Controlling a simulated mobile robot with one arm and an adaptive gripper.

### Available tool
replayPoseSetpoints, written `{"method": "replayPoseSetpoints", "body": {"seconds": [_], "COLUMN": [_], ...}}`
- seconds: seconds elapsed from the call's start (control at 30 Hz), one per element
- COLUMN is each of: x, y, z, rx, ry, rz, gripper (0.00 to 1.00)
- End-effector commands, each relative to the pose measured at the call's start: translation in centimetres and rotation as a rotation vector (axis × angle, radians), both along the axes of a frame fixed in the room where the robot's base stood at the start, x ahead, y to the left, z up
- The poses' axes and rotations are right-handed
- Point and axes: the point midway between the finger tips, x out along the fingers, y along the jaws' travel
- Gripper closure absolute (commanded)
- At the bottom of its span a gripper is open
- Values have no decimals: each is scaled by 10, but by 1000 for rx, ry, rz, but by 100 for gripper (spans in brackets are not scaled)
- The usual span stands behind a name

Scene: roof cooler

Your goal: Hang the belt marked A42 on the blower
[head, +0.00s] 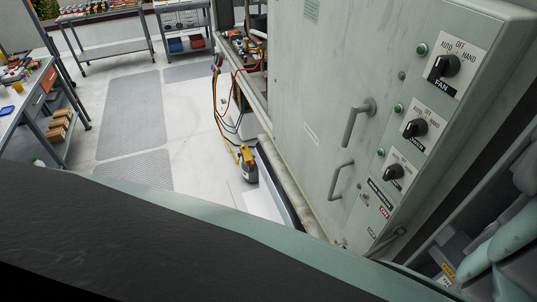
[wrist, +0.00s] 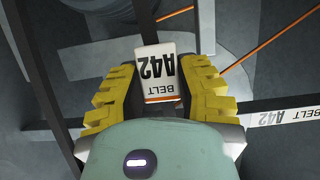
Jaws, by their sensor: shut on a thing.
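In the wrist view my gripper (wrist: 158,72) has yellow ridged finger pads. It is shut on a belt whose white tag (wrist: 160,78) reads "BELT A42" and shows upside down between the pads. The tag has an orange band. A dark strip, seemingly of this belt (wrist: 146,22), runs up from the tag. A second white "BELT A42" label (wrist: 287,117) shows on a dark band to the right; I cannot tell if it is the same belt. I cannot identify the blower in either view. My gripper is not clearly visible in the head view.
A grey control cabinet (head: 318,130) with handles and rotary knobs fills the head view's right side. A yellow and dark device (head: 247,165) with hoses is beside it. A workbench (head: 30,85) is at left, a cart (head: 105,30) behind. Thin orange lines (wrist: 252,50) cross the wrist view.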

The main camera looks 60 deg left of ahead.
Motion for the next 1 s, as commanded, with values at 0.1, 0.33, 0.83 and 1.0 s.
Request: {"method": "replayPoseSetpoints", "body": {"seconds": [0.1, 0.33, 0.83, 1.0], "x": [2, 2, 0, -5], "y": [1, 1, 1, 0], "z": [0, 0, -1, 1], "rx": [-1, 0, 0, -7], "ry": [-1, -1, 0, 2], "rz": [4, 4, 3, 1], "gripper": [100, 60, 38, 38]}}
